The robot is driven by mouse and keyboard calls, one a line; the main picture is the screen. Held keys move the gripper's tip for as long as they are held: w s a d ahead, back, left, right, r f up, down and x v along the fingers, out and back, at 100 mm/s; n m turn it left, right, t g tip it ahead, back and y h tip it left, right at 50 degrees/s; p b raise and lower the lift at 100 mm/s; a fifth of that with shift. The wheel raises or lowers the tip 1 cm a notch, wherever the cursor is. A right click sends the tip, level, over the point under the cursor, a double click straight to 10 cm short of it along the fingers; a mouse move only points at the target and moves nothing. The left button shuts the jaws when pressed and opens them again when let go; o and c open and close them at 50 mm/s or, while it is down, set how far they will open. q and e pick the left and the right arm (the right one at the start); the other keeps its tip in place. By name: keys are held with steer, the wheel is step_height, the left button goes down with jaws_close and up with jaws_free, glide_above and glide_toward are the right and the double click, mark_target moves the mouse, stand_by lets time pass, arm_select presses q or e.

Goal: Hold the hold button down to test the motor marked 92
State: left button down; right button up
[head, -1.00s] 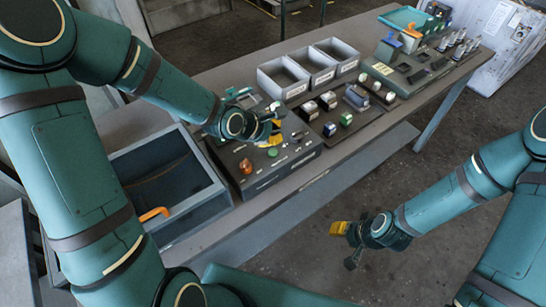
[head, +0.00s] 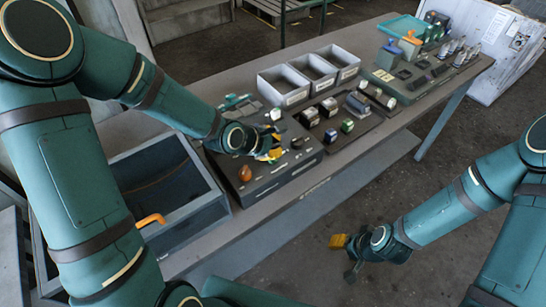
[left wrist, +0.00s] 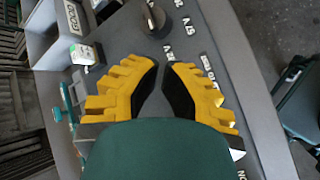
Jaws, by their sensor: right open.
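The control panel (head: 290,172) stands on the bench with an orange knob (head: 245,173) on its front left. My left gripper (head: 272,152) is low over the panel. Its yellow fingers (left wrist: 162,68) have a narrow gap at the tips, with panel surface between them, and I see nothing held. A black knob (left wrist: 155,18) lies just beyond the tips. I cannot tell which control is the hold button; my gripper covers part of the panel. I cannot read 92 on any part. My right gripper (head: 345,255) is open and empty over the floor.
Small blocks (head: 347,126) stand on a dark tray right of the panel. Grey bins (head: 283,84) stand behind it. A green board (head: 400,85) with parts is at the far right. A blue-grey crate (head: 175,215) with an orange handle (head: 150,220) is at the left.

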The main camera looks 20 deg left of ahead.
arm_select(q)
steer(key=shift+f, duration=0.15)
stand_by(0.7)
steer(key=shift+f, duration=0.3)
steer(key=shift+f+b, duration=0.4)
steer(key=shift+b, duration=0.05)
stand_by(0.6)
stand_by(2.1)
steer(key=shift+r+p, duration=0.8)
steer(key=shift+r, duration=0.05)
step_height(320, 180, up, 5)
steer(key=p, duration=0.4)
steer(key=shift+p, duration=0.3)
